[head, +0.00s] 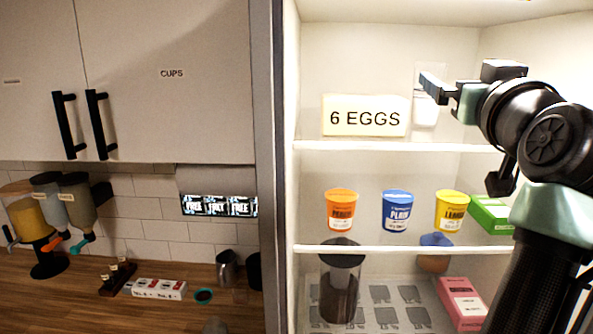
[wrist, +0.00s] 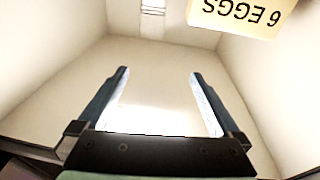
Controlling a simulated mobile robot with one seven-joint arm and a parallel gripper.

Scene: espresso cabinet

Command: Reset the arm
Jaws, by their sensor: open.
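My gripper (head: 434,88) is at the upper right in the head view, at the height of the top shelf and right of a box labelled "6 EGGS" (head: 365,116). In the wrist view my gripper (wrist: 158,90) is open, with its two fingers wide apart and nothing between them. The egg box also shows at the top right of the wrist view (wrist: 240,14), clear of the fingers.
The white shelves (head: 390,147) surround the arm closely. Orange (head: 341,212), blue (head: 397,212) and yellow (head: 450,212) tubs and a green box (head: 490,213) stand on the shelf below. A dark cylindrical container (head: 340,285) and a pink box (head: 462,303) are lower. A counter (head: 60,310) lies left.

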